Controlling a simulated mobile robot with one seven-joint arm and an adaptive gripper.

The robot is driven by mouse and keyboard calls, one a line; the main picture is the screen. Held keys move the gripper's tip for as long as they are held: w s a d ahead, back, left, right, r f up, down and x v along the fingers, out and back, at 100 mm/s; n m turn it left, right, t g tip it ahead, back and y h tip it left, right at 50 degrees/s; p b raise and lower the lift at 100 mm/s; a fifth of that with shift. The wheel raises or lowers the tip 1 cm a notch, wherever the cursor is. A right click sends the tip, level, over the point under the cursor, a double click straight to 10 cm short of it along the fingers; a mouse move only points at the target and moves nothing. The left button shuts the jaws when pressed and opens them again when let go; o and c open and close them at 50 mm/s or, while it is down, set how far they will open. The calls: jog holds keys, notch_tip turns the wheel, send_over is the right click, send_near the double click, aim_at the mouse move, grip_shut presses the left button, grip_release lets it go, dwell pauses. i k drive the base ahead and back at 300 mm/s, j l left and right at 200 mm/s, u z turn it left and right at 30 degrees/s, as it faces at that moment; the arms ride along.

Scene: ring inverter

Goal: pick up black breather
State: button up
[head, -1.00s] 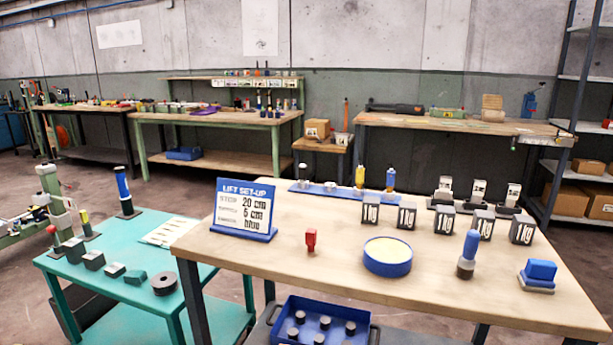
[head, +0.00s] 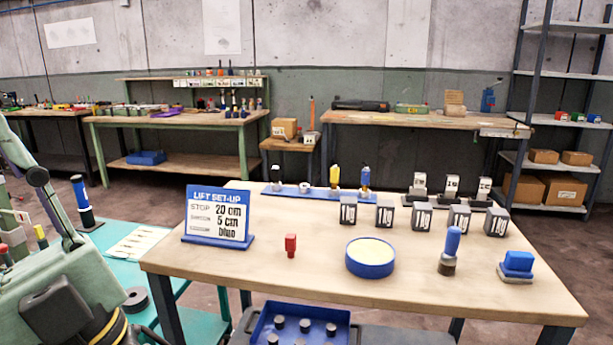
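No part is marked as the black breather, and I cannot tell for sure which one it is. Several small dark cylinders with grey tops stand in a blue tray (head: 257,325) below the table's front edge, cut by the bottom of the picture. On the table, a blue rack (head: 318,190) holds small upright parts, among them a yellow-topped part (head: 334,176) and a blue-topped part (head: 365,178). Part of my arm shows large at the lower left. My gripper's fingers are not in view.
The wooden table (head: 300,265) carries a lift set-up sign (head: 217,214), a red part (head: 291,245), a round blue dish (head: 370,268), a blue-handled tool (head: 449,255), a blue block (head: 517,265) and several dark weights. A teal table (head: 160,270) stands left, partly behind my arm.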

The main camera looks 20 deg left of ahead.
aim_at(275, 171)
jog(key=j+z, duration=0.2)
jog(key=j, duration=0.4)
jog(key=k+j+z, duration=0.2)
jog(key=j, duration=0.35)
jog(key=j+z, duration=0.1)
jog(key=j, duration=1.2)
jog(key=i+j, duration=0.2)
jog(key=j, duration=0.15)
jog(key=i+j, duration=0.45)
jog(key=j, duration=0.2)
